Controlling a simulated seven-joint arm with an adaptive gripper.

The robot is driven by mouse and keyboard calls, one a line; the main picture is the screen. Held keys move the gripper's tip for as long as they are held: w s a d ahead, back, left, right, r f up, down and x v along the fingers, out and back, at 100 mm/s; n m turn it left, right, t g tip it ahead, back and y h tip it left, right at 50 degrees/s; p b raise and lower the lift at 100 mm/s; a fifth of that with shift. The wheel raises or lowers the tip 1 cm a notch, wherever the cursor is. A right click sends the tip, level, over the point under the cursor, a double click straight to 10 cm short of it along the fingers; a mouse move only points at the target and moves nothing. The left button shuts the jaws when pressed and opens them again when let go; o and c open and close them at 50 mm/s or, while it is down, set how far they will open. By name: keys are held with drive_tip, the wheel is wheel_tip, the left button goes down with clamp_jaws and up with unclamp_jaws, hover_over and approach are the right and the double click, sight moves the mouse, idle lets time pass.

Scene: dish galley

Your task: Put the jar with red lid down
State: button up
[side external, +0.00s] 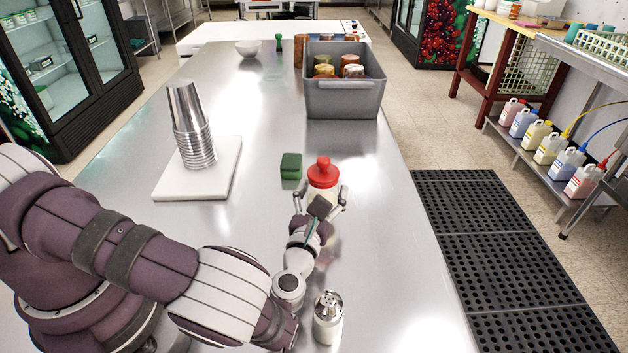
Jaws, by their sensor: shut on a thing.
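The jar with red lid (323,175) is upright over the steel table, near the middle of the side external view. I cannot tell whether the jar's base touches the table.
A green block (291,166) lies just left of the jar. A white board (221,184) bears stacked metal cups (189,125). A grey bin (343,98) with several jars stands behind. A metal shaker (327,318) stands in front. The table right of the jar is clear.

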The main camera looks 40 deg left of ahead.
drive_tip(key=shift+f, duration=0.55)
drive_tip(key=shift+f, duration=0.55)
drive_tip(key=o, duration=1.3)
